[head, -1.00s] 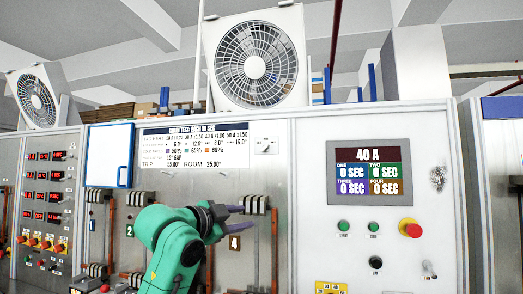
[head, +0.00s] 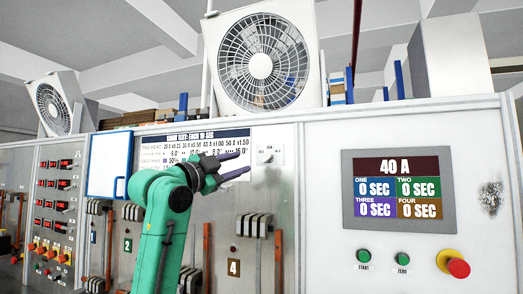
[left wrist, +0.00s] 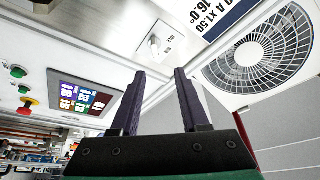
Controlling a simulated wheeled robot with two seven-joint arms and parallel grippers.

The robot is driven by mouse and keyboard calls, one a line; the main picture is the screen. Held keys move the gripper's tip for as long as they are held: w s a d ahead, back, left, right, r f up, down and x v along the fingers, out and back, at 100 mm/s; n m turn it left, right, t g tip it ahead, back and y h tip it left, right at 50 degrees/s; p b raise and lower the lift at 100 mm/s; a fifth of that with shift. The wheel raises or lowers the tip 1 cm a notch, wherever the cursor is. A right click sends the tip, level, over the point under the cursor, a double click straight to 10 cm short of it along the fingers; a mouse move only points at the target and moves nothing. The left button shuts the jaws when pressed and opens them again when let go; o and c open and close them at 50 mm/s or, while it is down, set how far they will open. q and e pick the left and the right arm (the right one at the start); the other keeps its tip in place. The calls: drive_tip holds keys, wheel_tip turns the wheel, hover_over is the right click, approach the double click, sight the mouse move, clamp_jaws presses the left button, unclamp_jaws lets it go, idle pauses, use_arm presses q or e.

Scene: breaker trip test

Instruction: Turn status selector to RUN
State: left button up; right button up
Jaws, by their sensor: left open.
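A small selector knob on a white plate (head: 268,157), which I take to be the status selector, sits on the grey panel right of the printed board. Its lettering is too small to read in the head view. In the left wrist view the light selector knob (left wrist: 155,43) stands out from its plate, beyond the fingertips. My left gripper (head: 244,163) is open and empty, raised just left of the selector in the head view. It also shows in the left wrist view (left wrist: 160,72), fingers apart with the selector ahead of the gap. My right gripper is not in view.
The printed board (head: 195,145) is partly behind my left arm. A display (head: 403,188) reading 40 A, green buttons and a red emergency button (head: 455,264) are to the right. Breakers (head: 254,226) line the panel below. A fan (head: 262,62) stands above.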

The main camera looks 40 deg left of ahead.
sight(265, 160)
use_arm(q)
drive_tip(key=p+x, duration=0.1)
drive_tip(key=x, duration=0.2)
drive_tip(key=f+p+x, duration=0.1)
drive_tip(key=p+x, duration=0.1)
drive_tip(key=x, duration=0.2)
drive_tip(key=p+x, duration=0.1)
drive_tip(key=x, duration=0.3)
drive_tip(key=shift+w+d+f+p, duration=0.1)
drive_tip(key=shift+w+f+p, duration=0.1)
drive_tip(key=shift+w+p, duration=0.15)
drive_tip(key=shift+s+r, duration=0.15)
drive_tip(key=shift+s, duration=0.4)
drive_tip(key=c, duration=0.4)
clamp_jaws()
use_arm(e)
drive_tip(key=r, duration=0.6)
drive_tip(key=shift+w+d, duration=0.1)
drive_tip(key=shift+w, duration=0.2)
